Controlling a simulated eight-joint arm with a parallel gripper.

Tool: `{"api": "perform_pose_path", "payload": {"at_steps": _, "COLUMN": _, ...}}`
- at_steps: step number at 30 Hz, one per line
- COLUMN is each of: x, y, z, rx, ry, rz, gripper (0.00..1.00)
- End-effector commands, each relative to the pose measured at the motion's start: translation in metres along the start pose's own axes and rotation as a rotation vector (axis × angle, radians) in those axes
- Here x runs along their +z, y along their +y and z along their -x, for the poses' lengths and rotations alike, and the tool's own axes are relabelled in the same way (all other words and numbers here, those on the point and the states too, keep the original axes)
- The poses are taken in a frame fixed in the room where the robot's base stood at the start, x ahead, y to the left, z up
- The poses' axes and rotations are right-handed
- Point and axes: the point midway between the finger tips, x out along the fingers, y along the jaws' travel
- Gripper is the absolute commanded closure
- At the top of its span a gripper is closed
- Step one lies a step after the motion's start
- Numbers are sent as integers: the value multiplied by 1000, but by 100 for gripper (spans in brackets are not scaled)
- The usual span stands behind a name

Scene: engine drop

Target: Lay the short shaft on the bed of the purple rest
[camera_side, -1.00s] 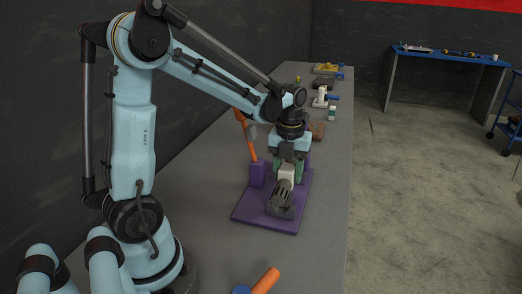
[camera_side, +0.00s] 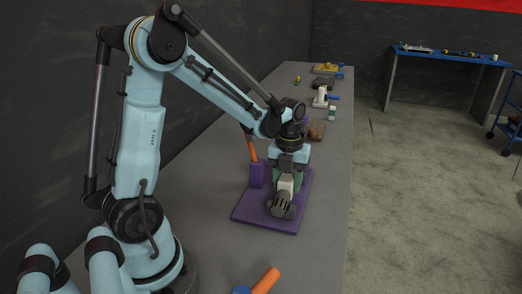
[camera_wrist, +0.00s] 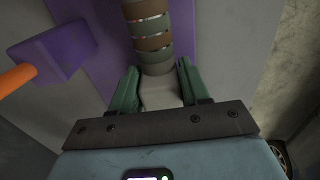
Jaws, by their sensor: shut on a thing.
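My gripper (camera_side: 286,180), with green jaws, points down over the purple rest and is shut on the pale grey part of a thing that I take to be the short shaft (camera_side: 281,208). In the wrist view the shaft (camera_wrist: 150,35) has brown and grey-green bands beyond the jaws. The purple rest has a flat base plate (camera_side: 250,213) and an upright block (camera_side: 256,174) with an orange rod rising from it. The shaft is over the plate, right of this block. Whether it touches the rest I cannot tell. My gripper hides part of the plate.
An orange-handled thing (camera_side: 266,281) with a blue end lies on the grey bench near the front. A brown block (camera_side: 316,130), a white tool (camera_side: 320,97) and other small items stand farther back. The bench left of the rest is clear.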

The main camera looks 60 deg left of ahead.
Motion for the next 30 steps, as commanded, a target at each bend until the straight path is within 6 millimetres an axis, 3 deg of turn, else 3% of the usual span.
{"api": "perform_pose_path", "payload": {"at_steps": 30, "x": 0, "y": 0, "z": -12, "rx": 0, "ry": 0, "rz": 0, "gripper": 100}}
